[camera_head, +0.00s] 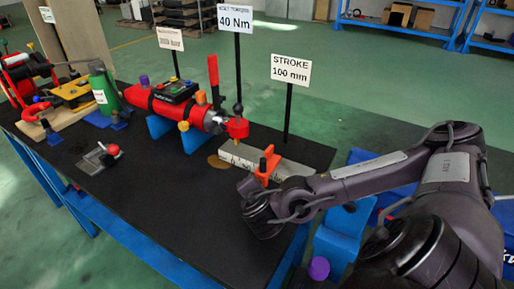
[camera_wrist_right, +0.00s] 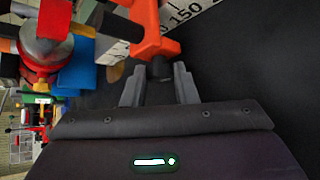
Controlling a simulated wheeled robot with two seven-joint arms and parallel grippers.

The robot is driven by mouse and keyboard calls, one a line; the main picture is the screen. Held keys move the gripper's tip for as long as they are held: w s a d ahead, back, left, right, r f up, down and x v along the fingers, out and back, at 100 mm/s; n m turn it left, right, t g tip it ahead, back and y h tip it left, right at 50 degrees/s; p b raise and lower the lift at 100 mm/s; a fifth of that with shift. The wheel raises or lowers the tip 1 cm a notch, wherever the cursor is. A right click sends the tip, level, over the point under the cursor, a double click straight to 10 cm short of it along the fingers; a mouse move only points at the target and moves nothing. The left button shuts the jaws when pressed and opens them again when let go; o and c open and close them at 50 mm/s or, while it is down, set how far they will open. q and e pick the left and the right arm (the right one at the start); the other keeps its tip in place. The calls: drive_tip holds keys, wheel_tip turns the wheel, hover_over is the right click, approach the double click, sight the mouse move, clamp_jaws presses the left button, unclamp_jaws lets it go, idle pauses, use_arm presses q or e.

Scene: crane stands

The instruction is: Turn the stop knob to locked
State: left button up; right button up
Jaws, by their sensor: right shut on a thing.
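The orange stop (camera_head: 265,172) sits on the pale scale bar (camera_head: 237,154), near its right part. In the right wrist view the orange stop (camera_wrist_right: 153,32) shows close up, with the printed scale (camera_wrist_right: 186,14) beside it. The dark stop knob (camera_wrist_right: 161,70) projects from the stop towards my right gripper (camera_wrist_right: 158,84). The two grey fingers stand on either side of the knob and are shut on it. The knob's turn angle and any lock mark cannot be read. In the head view my right wrist hides the fingers. My left gripper is out of view.
A red cylinder (camera_head: 166,105) on blue cradles lies behind the bar. The signpost "STROKE 100 mm" (camera_head: 290,69) stands behind the stop. The bench is clear in front of the bar.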

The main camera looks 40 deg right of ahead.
drive_tip(key=o, duration=1)
drive_tip(key=shift+a, duration=0.1)
drive_tip(key=shift+f, duration=0.1)
drive_tip(key=shift+s+f, duration=0.1)
